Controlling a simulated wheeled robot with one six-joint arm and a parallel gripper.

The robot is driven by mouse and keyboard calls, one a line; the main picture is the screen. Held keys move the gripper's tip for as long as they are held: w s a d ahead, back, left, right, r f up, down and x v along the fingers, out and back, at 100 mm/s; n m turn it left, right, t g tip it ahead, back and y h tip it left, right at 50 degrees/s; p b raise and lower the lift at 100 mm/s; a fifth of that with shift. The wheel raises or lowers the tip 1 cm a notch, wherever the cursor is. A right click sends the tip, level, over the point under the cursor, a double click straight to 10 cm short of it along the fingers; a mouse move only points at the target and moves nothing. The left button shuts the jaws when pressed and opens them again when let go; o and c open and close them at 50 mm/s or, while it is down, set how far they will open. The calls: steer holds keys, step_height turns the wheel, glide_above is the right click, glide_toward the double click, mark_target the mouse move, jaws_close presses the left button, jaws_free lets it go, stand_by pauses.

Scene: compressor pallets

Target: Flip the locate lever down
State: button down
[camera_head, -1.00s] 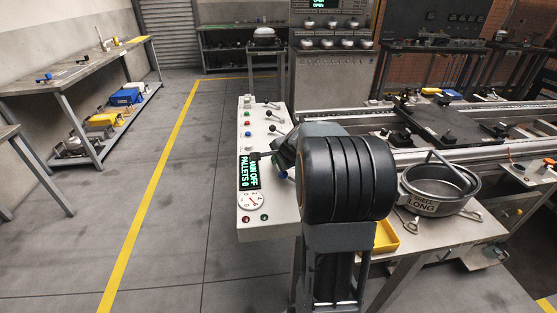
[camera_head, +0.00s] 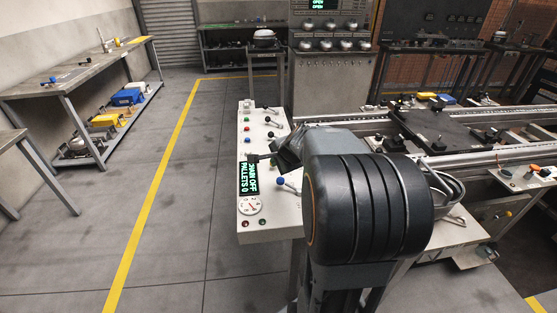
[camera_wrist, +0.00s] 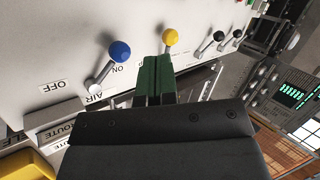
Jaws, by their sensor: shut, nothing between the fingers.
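The white control panel (camera_head: 270,217) stands left of my arm in the head view. My gripper (camera_wrist: 153,62) is shut and empty, its green fingers over the panel in the wrist view; it also shows in the head view (camera_head: 255,158). A blue-knobbed lever (camera_wrist: 119,50) beside the ON, OFF and AIR labels is left of the fingers, and also shows in the head view (camera_head: 281,182). A yellow-knobbed lever (camera_wrist: 169,37) is just past the fingertips; contact cannot be told. Black-knobbed levers (camera_wrist: 219,36) are farther right. I cannot read a locate label on any lever.
The panel's display (camera_head: 249,178) reads chain off and pallets 0. A conveyor with a dark pallet (camera_head: 430,134) lies to the right. A pot (camera_head: 445,190) is partly hidden behind my arm. Open floor lies left of the panel.

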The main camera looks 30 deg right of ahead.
steer(key=s+a+f+n+g, duration=0.2)
steer(key=s+a+n+g, duration=0.3)
steer(key=s+a+n, duration=1.1)
steer(key=shift+s+a+f+n, duration=0.15)
steer(key=shift+a+n, duration=0.65)
steer(key=shift+n, duration=0.4)
